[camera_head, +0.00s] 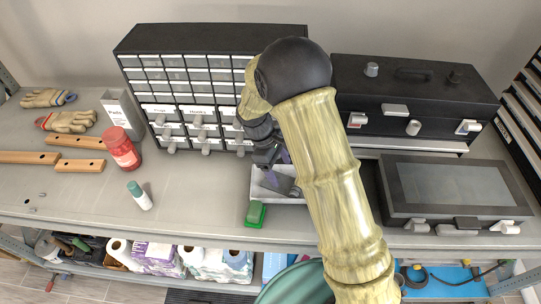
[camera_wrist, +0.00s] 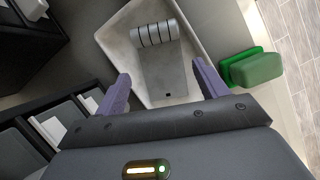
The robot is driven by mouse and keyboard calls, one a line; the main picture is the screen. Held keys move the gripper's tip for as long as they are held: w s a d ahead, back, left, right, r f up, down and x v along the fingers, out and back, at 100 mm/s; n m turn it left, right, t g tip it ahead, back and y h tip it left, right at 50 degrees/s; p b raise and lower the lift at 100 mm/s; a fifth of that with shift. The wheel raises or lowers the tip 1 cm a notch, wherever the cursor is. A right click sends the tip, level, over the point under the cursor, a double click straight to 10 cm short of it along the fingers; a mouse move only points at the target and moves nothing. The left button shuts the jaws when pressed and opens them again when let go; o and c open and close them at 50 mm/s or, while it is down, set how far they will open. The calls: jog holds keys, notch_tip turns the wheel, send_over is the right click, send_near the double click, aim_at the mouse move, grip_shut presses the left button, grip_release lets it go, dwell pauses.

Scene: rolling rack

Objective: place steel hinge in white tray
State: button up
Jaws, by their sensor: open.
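The steel hinge (camera_wrist: 162,70) is a grey plate with a ribbed barrel along one end. In the wrist view it lies inside the white tray (camera_wrist: 116,42), whose walls surround it. In the head view the tray (camera_head: 257,190) stands on the shelf in front of the drawer cabinet, partly hidden by my arm, with the grey hinge (camera_head: 277,182) in it. My gripper (camera_wrist: 160,88) is open over the tray, its two purple fingers apart on either side of the hinge's near end. It does not hold the hinge.
A green sponge-like block (camera_head: 255,213) sits just in front of the tray. The drawer cabinet (camera_head: 190,70) rises close behind, and black cases (camera_head: 410,100) stand at the right.

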jog(key=s+b+v, duration=0.1)
jog(key=v, duration=0.5)
jog(key=shift+w+a+r+b, duration=0.25)
jog(key=shift+w+r+b, duration=0.1)
jog(key=shift+w, duration=0.2)
jog(key=s+d+r+m+t+y, duration=0.3)
jog(key=s+d+m+t+y, duration=0.1)
jog(key=s+d+m, duration=0.9)
jog(key=s+d, duration=0.1)
jog(key=d, duration=0.3)
jog(key=shift+m, duration=0.3)
jog(key=shift+f, duration=0.2)
